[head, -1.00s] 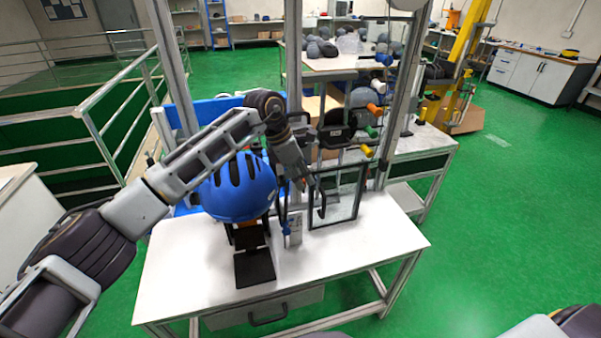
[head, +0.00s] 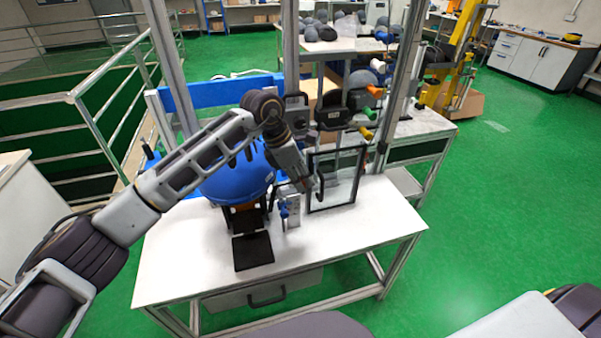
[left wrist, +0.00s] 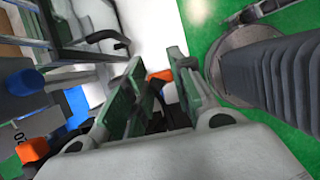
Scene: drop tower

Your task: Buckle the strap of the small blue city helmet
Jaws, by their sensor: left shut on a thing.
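The blue helmet (head: 238,180) sits on a dark stand on the white table, partly hidden behind my left arm. Its strap and buckle are not clearly visible. My left gripper (head: 307,184) is right of the helmet, near the front of the clear framed door. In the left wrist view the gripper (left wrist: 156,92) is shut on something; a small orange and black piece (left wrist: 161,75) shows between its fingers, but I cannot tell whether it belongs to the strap. My right gripper is out of view.
The framed door (head: 336,180) with a black handle is close beside my left gripper. Metal posts rise behind the table (head: 330,236). A black plate (head: 252,251) lies in front of the helmet. Coloured knobs stick out at the back right. The table's front right is clear.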

